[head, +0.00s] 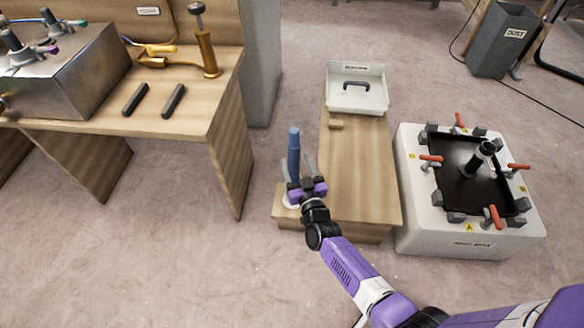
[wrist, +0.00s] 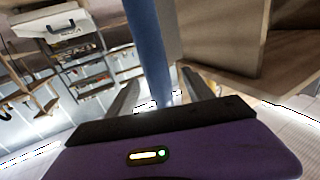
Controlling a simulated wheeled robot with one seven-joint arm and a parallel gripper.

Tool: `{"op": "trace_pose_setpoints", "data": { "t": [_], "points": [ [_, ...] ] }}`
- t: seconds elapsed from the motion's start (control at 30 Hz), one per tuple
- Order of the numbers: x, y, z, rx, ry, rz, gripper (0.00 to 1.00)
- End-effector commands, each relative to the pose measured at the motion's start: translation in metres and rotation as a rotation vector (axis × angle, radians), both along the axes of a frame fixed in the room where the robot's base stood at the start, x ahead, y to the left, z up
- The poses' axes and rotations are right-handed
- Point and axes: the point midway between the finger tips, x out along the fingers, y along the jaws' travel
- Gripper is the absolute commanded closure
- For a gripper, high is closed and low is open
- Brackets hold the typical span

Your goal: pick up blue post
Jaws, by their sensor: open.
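The blue post (head: 294,153) stands upright at the left side of the low wooden bench, its foot near a white round base (head: 290,199). My gripper (head: 301,168) is open, with its two grey fingers one on each side of the post in the head view. In the wrist view the post (wrist: 150,45) rises between the fingertips of my gripper (wrist: 160,90). I cannot tell whether either finger touches it. The gripper body hides part of the post's lower end and base.
The low wooden bench (head: 362,180) carries a white tray (head: 343,99) with a dark handle at its far end and a small wooden block (head: 336,125). A white clamp fixture (head: 470,235) stands close on the right. A wooden workbench (head: 190,115) stands on the left, with floor between.

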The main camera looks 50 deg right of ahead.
Motion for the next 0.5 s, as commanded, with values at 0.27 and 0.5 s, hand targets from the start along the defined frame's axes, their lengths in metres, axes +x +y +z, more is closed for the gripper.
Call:
{"op": "trace_pose_setpoints", "data": {
  "t": [0.27, 0.5],
  "points": [
    [0.032, -0.022, 0.004, 0.001, -0.003, -0.002, 0.39],
    [0.037, -0.025, 0.005, 0.002, 0.0, -0.001, 0.39]
  ]
}}
